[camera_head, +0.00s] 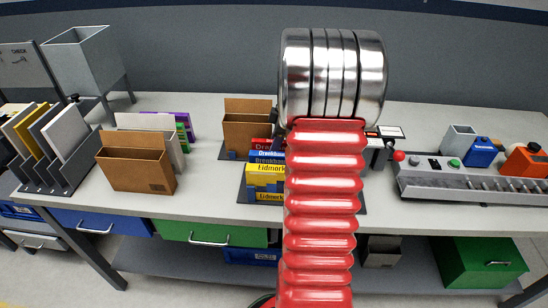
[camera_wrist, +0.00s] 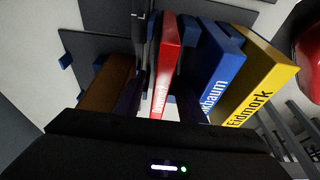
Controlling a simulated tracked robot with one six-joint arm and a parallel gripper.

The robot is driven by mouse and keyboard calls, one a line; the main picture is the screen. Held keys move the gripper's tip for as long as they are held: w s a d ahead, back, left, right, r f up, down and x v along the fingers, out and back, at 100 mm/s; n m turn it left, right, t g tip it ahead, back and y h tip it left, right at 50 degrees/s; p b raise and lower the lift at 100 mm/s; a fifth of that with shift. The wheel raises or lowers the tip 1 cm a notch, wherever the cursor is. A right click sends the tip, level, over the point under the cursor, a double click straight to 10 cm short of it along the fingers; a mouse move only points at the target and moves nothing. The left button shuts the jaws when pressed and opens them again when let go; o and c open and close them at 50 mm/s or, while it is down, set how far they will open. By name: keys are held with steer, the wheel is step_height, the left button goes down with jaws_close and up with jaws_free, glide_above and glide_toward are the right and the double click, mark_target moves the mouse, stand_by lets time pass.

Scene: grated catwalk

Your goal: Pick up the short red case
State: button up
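The red case (camera_wrist: 166,62) stands upright in a row of cases in the wrist view, with white lettering on its spine. In the head view only a small part of a red case (camera_head: 262,145) shows, beside my arm. My gripper (camera_wrist: 158,108) is open, one dark finger on each side of the red case's near end. A narrow gap shows between the left finger and the case; whether the right finger touches it I cannot tell. My arm hides the gripper in the head view.
A brown cardboard box (camera_wrist: 108,84) is close on the left of my gripper; it also shows in the head view (camera_head: 247,134). Another cardboard holder (camera_head: 136,169) and a folder rack (camera_head: 68,165) stand further left.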

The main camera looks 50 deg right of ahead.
steer(key=shift+w+a+f, duration=0.1)
steer(key=shift+w+f, duration=0.05)
steer(key=shift+f, duration=0.45)
steer(key=shift+f, duration=0.25)
stand_by(0.6)
jaws_close()
stand_by(0.4)
